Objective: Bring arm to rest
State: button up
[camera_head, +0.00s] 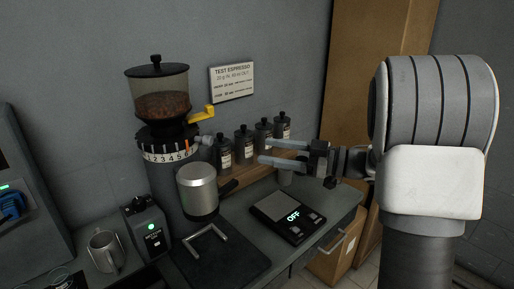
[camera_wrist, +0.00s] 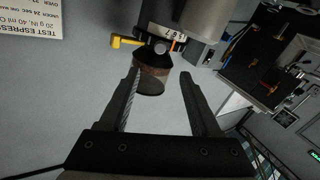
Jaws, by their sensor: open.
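My gripper (camera_head: 266,151) is in the middle right of the head view, its two fingers pointing left, apart and empty. It is above the counter, between the grinder and my arm, and in the picture its fingers overlap the small dark bottles behind. In the wrist view my gripper (camera_wrist: 161,74) shows both fingers spread. The grinder's bean hopper (camera_wrist: 153,76) appears upside down in the gap between them, at a distance and not touched. My arm reaches in from the right in the head view.
A grinder (camera_head: 165,140) with a yellow lever stands left of my gripper. A scale (camera_head: 288,213) reading OFF lies on the counter below. Several bottles (camera_head: 243,145) stand on a wooden shelf. A metal jug (camera_head: 105,250) stands at lower left. A cardboard box (camera_head: 335,250) is below the counter.

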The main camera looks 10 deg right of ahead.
jog(key=shift+s+d, duration=0.1)
jog(key=shift+d, duration=0.1)
jog(key=w+d+r+m+t+h+p, duration=0.2)
jog(key=w+r+m+t+h, duration=0.1)
jog(key=w+r+t+h, duration=0.25)
jog(key=s+d+r+m+t+h+p, duration=0.25)
jog(key=s+d+r+m+h, duration=0.25)
jog(key=d+r+m+h, duration=0.45)
jog(key=s+a+f+m+g+p, duration=0.1)
jog(key=s+a+f+g, duration=0.4)
jog(key=s, duration=0.8)
jog(key=s+a+f+m+g+h+p, duration=0.1)
jog(key=s+a+f+g+p, duration=0.3)
jog(key=s, duration=0.9)
jog(key=shift+a+f+m+g, duration=0.45)
jog(key=shift+f+g, duration=0.05)
jog(key=shift+g, duration=0.1)
